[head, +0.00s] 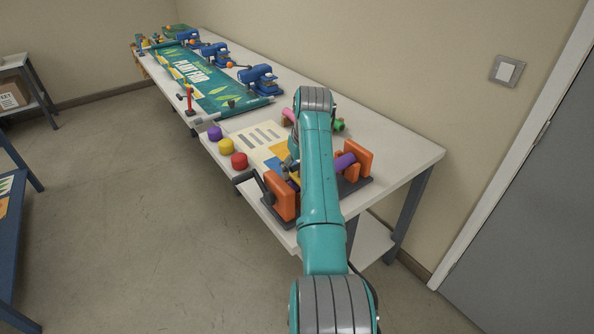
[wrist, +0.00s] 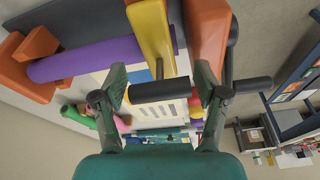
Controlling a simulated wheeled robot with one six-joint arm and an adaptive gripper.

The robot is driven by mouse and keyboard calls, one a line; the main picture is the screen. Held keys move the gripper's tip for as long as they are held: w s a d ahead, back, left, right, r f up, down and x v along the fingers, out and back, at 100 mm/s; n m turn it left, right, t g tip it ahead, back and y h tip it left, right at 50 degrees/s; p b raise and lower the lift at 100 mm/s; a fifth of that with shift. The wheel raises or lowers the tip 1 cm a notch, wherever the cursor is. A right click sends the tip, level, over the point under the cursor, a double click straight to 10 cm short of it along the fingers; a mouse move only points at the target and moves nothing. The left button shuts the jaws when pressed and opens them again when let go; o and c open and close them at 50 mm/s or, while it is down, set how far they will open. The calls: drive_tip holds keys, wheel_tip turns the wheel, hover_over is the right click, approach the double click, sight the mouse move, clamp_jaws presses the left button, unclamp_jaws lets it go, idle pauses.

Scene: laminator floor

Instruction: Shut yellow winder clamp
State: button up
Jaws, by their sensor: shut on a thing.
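The yellow winder clamp (wrist: 152,40) crosses the purple roll (wrist: 85,59) in the wrist view. A black crossbar (wrist: 158,91) is at its near end. My gripper (wrist: 160,82) is shut on this crossbar, with one finger at each end. In the head view only a small piece of the yellow clamp (head: 295,178) shows beside my arm, which hides most of it and the fingers. The purple roll (head: 344,163) rests between two orange stands (head: 357,157). I cannot tell how far the clamp is closed.
A dark crank handle (head: 247,177) sticks out left of the near orange stand (head: 281,198); it shows at right in the wrist view (wrist: 251,85). Purple, yellow and red knobs (head: 226,146) line the bench edge. Blue machines (head: 258,78) stand farther back.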

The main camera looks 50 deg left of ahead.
drive_tip(key=shift+f+h, duration=0.35)
drive_tip(key=shift+h, duration=0.25)
idle(0.3)
drive_tip(key=o, duration=1.6)
drive_tip(key=shift+w+a, duration=0.1)
drive_tip(key=shift+o, duration=0.2)
drive_tip(key=shift+r, duration=0.1)
wheel_tip(320, 180, up, 12)
drive_tip(key=d, duration=0.1)
drive_tip(key=shift+s+d, duration=0.3)
drive_tip(key=shift+d, duration=0.1)
drive_tip(key=shift+f, duration=0.2)
